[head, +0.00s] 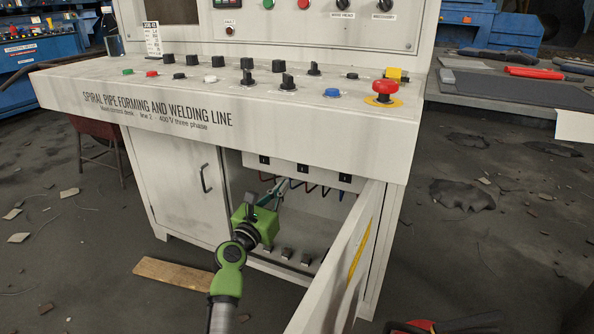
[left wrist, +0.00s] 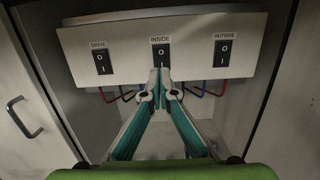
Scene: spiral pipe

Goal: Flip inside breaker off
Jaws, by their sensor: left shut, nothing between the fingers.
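The inside breaker (left wrist: 161,55) is a black switch under an INSIDE label, in the middle of a white panel in the left wrist view. Its rocker position is too small to tell. The drive breaker (left wrist: 102,63) is left of it and the outside breaker (left wrist: 223,52) right of it. My left gripper (left wrist: 161,88) is shut and empty, its fingertips just below the inside breaker in the picture; I cannot tell whether they touch the panel. In the head view my left gripper (head: 283,186) reaches into the open cabinet below the desk.
The open cabinet door (head: 345,262) swings out right of my left arm. A closed door (head: 187,190) with a black handle is at left. Wires hang below the breaker panel. The desk (head: 230,110) with knobs and a red emergency button (head: 385,87) overhangs the cabinet.

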